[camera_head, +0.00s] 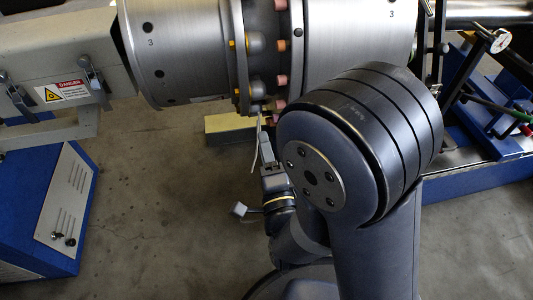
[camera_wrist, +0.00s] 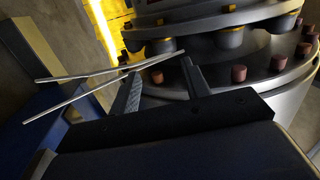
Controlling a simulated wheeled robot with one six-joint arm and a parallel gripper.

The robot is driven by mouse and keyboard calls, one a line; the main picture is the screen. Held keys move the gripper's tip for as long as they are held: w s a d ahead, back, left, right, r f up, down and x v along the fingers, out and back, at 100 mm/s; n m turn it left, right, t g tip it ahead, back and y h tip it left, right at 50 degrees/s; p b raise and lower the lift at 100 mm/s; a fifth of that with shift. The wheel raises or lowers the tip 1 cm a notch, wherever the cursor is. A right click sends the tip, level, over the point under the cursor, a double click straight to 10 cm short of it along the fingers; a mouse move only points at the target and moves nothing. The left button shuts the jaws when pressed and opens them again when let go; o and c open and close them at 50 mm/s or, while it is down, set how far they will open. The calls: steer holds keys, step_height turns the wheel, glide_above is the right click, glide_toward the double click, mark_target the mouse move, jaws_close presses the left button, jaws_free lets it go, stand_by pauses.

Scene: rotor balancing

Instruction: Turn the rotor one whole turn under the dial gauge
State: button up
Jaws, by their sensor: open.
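The rotor (camera_head: 180,45) is a large grey metal drum lying across the top of the head view. Its middle flange (camera_head: 297,45) carries several dark bolts and reddish-brown plugs; the bolts also show at the top of the wrist view (camera_wrist: 232,38). The dial gauge (camera_head: 500,40) has a white face and sits at the upper right, apart from my gripper. My gripper (camera_head: 259,125) is just below the flange's lower edge. In the wrist view its two dark fingers (camera_wrist: 160,82) stand apart close to the flange; contact cannot be told.
Two thin pale rods (camera_wrist: 85,88) reach from the left towards my fingers. A grey guard with a danger label (camera_head: 62,91) and a blue cabinet (camera_head: 55,200) stand left. A blue stand (camera_head: 500,145) is at right. A pale yellowish block (camera_head: 228,128) lies below the rotor.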

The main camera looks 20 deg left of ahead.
steer(key=shift+s+d, duration=0.35)
steer(key=shift+s, duration=0.2)
